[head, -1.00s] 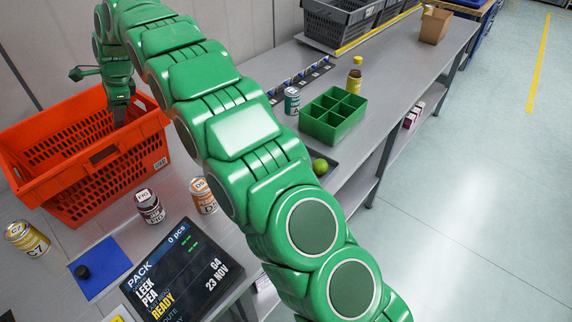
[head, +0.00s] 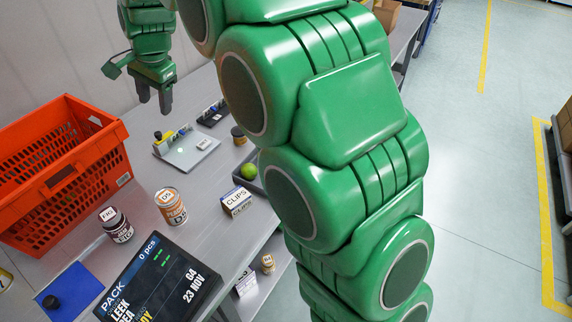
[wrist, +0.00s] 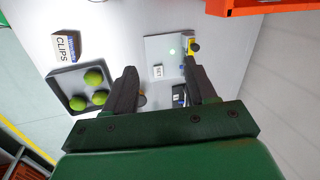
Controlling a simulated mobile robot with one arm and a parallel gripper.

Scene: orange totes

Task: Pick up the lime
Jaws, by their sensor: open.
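A green lime (head: 248,171) sits in a grey tray, partly hidden behind my arm in the head view. In the wrist view three round green fruits lie in the grey tray (wrist: 67,81) at the left; one lime (wrist: 93,78) is nearest the left finger. My gripper (head: 154,98) is above the counter, right of the orange tote, apart from the limes. In the wrist view my gripper (wrist: 163,82) is open with no object held, and the tray lies beyond its left finger.
The orange tote (head: 62,165) stands at left. A flat grey device (head: 187,150) lies below my gripper.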

